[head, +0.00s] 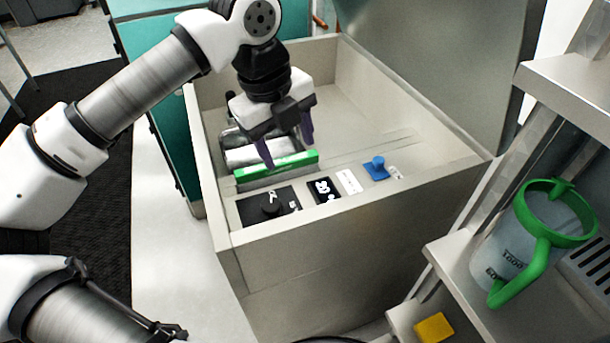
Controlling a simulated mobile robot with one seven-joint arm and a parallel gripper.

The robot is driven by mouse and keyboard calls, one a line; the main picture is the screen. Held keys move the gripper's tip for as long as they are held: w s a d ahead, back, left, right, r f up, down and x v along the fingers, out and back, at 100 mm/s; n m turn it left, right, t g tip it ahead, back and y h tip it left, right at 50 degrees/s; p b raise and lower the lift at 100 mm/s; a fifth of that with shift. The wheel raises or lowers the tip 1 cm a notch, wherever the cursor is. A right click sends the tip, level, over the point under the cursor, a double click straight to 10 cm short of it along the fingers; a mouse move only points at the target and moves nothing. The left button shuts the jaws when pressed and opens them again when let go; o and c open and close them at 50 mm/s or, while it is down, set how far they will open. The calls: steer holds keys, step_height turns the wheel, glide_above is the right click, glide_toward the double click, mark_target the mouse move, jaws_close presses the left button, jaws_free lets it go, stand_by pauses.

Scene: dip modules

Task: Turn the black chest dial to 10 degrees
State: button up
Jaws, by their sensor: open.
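Nothing covers the dial in the head view.
A green-edged rack (280,168) lies inside the chest below my gripper. A green-handled jug (520,250) stands on a shelf at right, with a yellow block (434,327) lower down.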

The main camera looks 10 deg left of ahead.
mark_target(271, 204)
steer(key=a+f+p, duration=0.1)
steer(key=f, duration=0.4)
steer(key=a+f+n+y+p, duration=0.1)
steer(key=f, duration=0.4)
steer(key=a+f+n+g, duration=0.1)
steer(key=a+f, duration=0.1)
steer(key=f, duration=0.3)
steer(key=shift+s+y+p, duration=0.15)
steer(key=shift+y+p, duration=0.25)
steer(key=shift+c, duration=0.5)
steer(key=c, duration=0.9)
steer(key=shift+f+b, duration=0.1)
steer(key=shift+b, duration=0.35)
